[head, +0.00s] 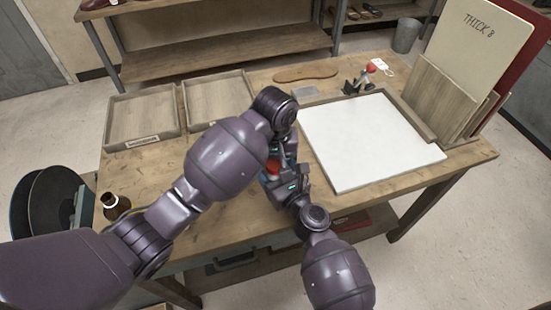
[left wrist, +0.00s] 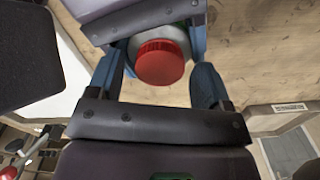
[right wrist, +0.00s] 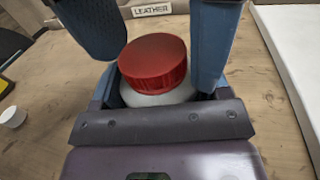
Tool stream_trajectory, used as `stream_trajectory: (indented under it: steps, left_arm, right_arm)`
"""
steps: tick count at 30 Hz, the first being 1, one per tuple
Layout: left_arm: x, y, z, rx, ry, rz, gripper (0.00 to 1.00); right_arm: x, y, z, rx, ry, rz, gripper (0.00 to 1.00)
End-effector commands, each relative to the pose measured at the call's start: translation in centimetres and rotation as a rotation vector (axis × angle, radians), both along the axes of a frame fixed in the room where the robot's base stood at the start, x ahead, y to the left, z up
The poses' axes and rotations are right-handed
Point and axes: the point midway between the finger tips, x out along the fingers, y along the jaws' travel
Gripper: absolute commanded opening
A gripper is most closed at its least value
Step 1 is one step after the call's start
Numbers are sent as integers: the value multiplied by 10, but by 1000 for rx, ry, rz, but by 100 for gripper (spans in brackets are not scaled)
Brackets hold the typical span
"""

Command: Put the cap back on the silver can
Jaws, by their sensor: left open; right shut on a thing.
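The silver can (right wrist: 158,97) stands between my right gripper's fingers, and only its pale upper part shows. The red cap (right wrist: 153,63) sits on top of it; I cannot tell whether it is screwed down. The cap also shows in the left wrist view (left wrist: 160,62) and the head view (head: 273,167). My right gripper (right wrist: 158,92) is shut on the can. My left gripper (left wrist: 157,84) is open, its blue fingers on either side of the cap with gaps. The left arm hides most of the can in the head view.
A brown bottle (head: 115,205) stands at the table's left end. A small white piece (right wrist: 12,116) lies on the wood. Two wooden trays (head: 143,140) lie at the back left, and a white board (head: 370,140) lies at the right.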

Motion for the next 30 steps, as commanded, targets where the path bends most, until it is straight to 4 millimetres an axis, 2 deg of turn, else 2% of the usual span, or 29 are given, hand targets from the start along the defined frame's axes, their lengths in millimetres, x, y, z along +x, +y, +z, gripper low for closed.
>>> stream_trajectory:
  steps: [5, 15, 25, 30]
  left_arm:
    - [0, -1, 6, -2, -1, -1, 74]
    - [1, 0, 42, 0, -3, -2, 74]
    - [0, 0, 45, 0, 1, 0, 74]
    - [0, 0, 45, 0, 1, 0, 100]
  right_arm:
    - [0, 0, 1, 0, -1, 1, 3]
    - [0, 0, 1, 1, -2, 0, 3]
    - [0, 0, 1, 1, -2, 0, 3]
    - [0, 0, 1, 1, -2, 0, 3]
